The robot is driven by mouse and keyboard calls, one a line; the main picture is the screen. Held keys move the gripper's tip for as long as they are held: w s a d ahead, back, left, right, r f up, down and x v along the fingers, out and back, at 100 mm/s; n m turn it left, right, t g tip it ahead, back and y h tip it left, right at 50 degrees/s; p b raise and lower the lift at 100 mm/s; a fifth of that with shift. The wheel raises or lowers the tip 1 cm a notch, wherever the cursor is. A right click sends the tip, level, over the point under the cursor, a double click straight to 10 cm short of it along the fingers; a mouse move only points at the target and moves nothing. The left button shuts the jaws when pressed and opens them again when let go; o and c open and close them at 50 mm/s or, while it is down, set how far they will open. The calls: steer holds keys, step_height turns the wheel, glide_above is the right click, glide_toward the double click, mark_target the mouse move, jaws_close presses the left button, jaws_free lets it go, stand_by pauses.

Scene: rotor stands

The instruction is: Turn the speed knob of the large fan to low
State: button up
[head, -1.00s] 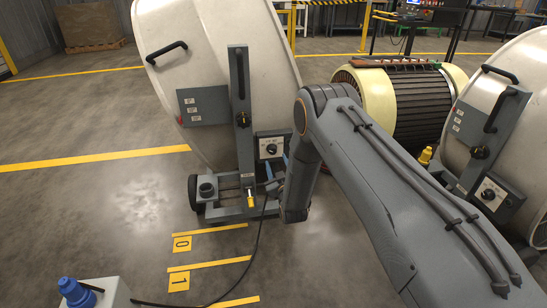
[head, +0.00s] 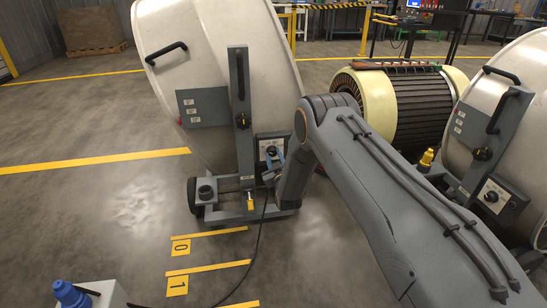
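The large fan (head: 215,75) with a pale drum housing stands left of centre on a wheeled grey stand; it is the larger of two in the picture. Its speed knob (head: 271,152) is a dark dial on a pale plate on a small grey box at the stand's right side. The knob is partly hidden and its setting is too small to read. My gripper (head: 271,168) is just below and right of the knob, with bluish fingertips near the box's lower edge. My arm hides much of it. I cannot tell whether it touches the box or how far its fingers are apart.
A second fan (head: 518,90) with its own knob box (head: 492,196) stands at the right. A ribbed drum (head: 400,108) with cream ends lies behind my arm. A cable (head: 258,240) runs across the floor. Open floor lies at the left.

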steer(key=shift+c, duration=1)
steer(key=shift+m, duration=0.3)
steer(key=m, duration=0.3)
steer(key=shift+m, duration=2)
steer(key=o, duration=1.1)
steer(key=shift+c, duration=0.2)
